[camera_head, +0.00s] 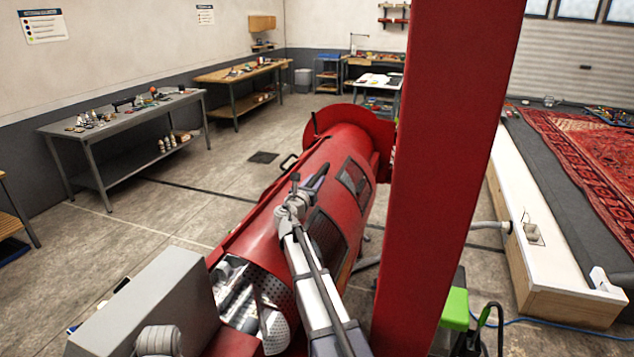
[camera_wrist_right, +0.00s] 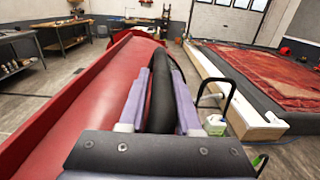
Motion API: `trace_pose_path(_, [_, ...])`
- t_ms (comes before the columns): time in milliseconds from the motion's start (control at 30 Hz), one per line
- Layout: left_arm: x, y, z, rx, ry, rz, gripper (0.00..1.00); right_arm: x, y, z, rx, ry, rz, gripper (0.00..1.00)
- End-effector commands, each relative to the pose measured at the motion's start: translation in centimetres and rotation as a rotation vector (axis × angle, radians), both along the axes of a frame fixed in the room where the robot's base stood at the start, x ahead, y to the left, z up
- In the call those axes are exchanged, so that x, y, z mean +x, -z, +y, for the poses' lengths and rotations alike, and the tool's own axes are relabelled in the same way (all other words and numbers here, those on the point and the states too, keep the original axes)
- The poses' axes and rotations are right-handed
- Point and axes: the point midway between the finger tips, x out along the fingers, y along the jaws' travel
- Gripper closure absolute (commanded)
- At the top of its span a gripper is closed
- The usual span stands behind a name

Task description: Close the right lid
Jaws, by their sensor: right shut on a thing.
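A long red cylindrical machine (camera_head: 262,225) lies across the middle of the head view, with dark panels on its right side. Its near end is open and shows a perforated metal drum (camera_head: 278,328). My right gripper (camera_head: 318,178) is over the red curved cover. In the right wrist view its two purple fingers (camera_wrist_right: 162,82) are shut on a black bar-like handle (camera_wrist_right: 163,105), beside the red cover (camera_wrist_right: 90,95). Another black handle (camera_head: 288,162) sits on the cover's left side. I cannot tell clearly how far the right lid stands open. My left gripper is not in view.
A tall red post (camera_head: 440,180) blocks much of the head view right of the machine. A grey box (camera_head: 150,305) stands at the near left. A white-edged platform (camera_head: 550,235) with a red rug lies right. Workbenches (camera_head: 125,115) line the left wall, with open floor between.

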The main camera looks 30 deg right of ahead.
Motion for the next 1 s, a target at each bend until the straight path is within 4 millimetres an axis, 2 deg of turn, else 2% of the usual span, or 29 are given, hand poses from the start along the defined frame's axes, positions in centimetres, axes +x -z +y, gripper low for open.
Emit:
trace_pose_path(33, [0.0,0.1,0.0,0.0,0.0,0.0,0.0,1.8,0.1,1.2,-0.018,-0.012,0.02,1.0])
trace_pose_path(100, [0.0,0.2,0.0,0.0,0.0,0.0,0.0,3.6,0.1,2.6,-0.045,-0.015,0.05,1.0])
trace_pose_path(367, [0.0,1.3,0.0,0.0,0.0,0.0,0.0,9.7,1.3,7.8,-0.145,-0.016,0.169,1.0])
trace_pose_path(600, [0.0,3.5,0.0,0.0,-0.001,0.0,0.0,14.9,3.4,12.3,-0.222,-0.015,0.26,1.0])
trace_pose_path(800, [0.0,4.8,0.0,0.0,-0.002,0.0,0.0,17.5,4.8,14.8,-0.226,-0.013,0.267,1.0])
trace_pose_path(1000, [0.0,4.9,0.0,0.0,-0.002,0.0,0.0,17.9,4.9,15.4,-0.224,-0.012,0.266,1.0])
